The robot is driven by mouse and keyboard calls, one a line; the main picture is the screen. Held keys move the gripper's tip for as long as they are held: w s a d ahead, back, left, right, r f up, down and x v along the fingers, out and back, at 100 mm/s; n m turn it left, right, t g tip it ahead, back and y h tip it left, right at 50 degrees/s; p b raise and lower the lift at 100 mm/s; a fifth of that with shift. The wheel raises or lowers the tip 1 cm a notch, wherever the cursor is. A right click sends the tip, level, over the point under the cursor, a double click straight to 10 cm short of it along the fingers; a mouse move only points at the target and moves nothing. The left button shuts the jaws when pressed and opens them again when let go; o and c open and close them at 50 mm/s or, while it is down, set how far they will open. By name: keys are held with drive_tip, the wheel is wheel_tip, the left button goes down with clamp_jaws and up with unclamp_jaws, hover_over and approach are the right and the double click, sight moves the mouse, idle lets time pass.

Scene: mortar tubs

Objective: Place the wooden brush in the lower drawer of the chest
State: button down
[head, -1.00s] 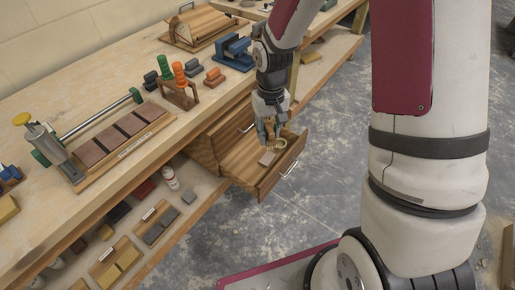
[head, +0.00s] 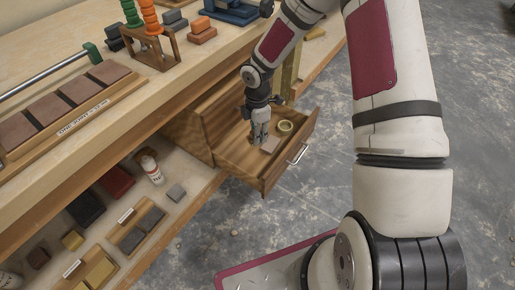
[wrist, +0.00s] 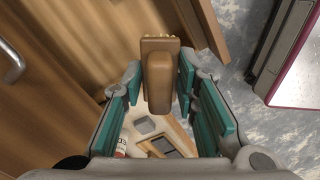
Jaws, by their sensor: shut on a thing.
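The wooden brush (wrist: 158,75) is a brown block with pale bristle tips at its far end in the wrist view. My gripper (wrist: 158,90) is shut on it, with teal finger pads on either side. In the head view my gripper (head: 260,143) points down inside the open lower drawer (head: 240,163) of the chest (head: 205,120). The brush cannot be made out there. I cannot tell whether it touches the drawer floor.
The drawer's metal handle (head: 298,154) faces the open floor. The workbench top (head: 130,115) overhangs the chest, and a low shelf (head: 195,180) holds several blocks and a bottle (head: 151,168).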

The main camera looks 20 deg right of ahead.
drive_tip(key=w+f+n+b, duration=0.3)
drive_tip(key=f+n+b, duration=0.3)
drive_tip(key=f, duration=0.4)
drive_tip(key=b, duration=0.4)
approach(255, 166)
wheel_tip(255, 166, down, 5)
drive_tip(key=shift+a+f, duration=0.1)
drive_tip(key=shift+f, duration=0.1)
drive_tip(key=shift+s, duration=0.1)
drive_tip(key=shift+f, duration=0.2)
drive_tip(key=c, duration=1.3)
unclamp_jaws()
drive_tip(key=shift+o, duration=0.3)
drive_tip(key=shift+r, duration=0.1)
